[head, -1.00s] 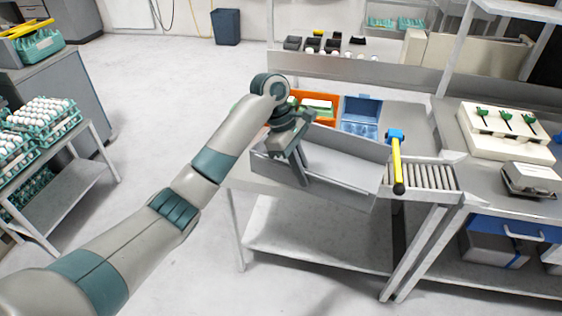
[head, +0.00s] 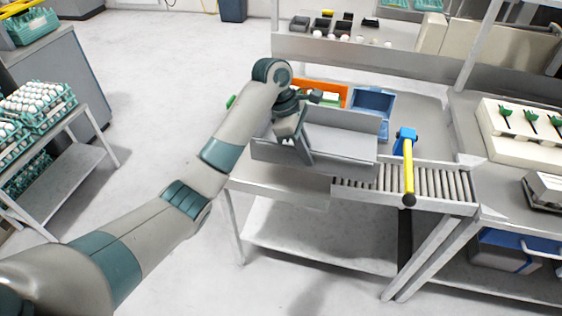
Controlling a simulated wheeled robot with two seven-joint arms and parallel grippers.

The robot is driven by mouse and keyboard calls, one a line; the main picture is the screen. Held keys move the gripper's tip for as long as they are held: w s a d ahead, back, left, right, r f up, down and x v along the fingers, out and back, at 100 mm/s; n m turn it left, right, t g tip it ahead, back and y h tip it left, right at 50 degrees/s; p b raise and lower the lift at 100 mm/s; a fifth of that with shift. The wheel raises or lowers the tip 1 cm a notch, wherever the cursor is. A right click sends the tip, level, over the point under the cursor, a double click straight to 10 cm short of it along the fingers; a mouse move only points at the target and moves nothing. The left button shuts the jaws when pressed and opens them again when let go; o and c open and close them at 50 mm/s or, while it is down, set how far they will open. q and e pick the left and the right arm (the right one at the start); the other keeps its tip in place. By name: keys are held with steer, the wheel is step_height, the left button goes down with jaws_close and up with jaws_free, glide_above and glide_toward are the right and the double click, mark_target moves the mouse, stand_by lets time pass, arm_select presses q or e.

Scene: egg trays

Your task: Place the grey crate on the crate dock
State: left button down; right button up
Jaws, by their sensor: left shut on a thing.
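The grey crate (head: 314,163) is at the middle of the head view, over the left part of the table. My left gripper (head: 305,157) is shut on its near wall, near the left end. The crate's near wall hides part of its inside. I cannot tell whether its underside touches the table or the rollers. A roller bed (head: 436,184), which may be the crate dock, runs right from under the crate's right end. My right gripper is not in view.
Behind the crate are an orange bin (head: 334,91) and a blue bin (head: 372,103). A yellow-handled tool with a blue head (head: 408,165) stands over the rollers. A cream rack (head: 515,130) is at right. Egg trays (head: 38,108) stand on the left cart.

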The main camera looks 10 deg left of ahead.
arm_select(q)
steer(key=shift+w+a+f, duration=0.15)
steer(key=shift+a+f, duration=0.15)
steer(key=shift+a, duration=0.15)
steer(key=a+f+p, duration=0.1)
steer(key=a+f, duration=0.1)
steer(key=a, duration=0.1)
steer(key=a+f+p, duration=0.1)
steer(key=a+f, duration=0.1)
steer(key=a, duration=0.2)
steer(key=a+f+p, duration=0.1)
steer(key=a+f, duration=0.1)
steer(key=a, duration=0.1)
steer(key=shift+w+a+f, duration=0.2)
steer(key=shift+w+a, duration=0.15)
steer(key=shift+f, duration=0.1)
steer(key=shift+f+p, duration=0.55)
steer(key=shift+f, duration=1.35)
steer(key=c, duration=2.1)
jaws_free()
steer(key=shift+f, duration=0.15)
steer(key=shift+o, duration=0.8)
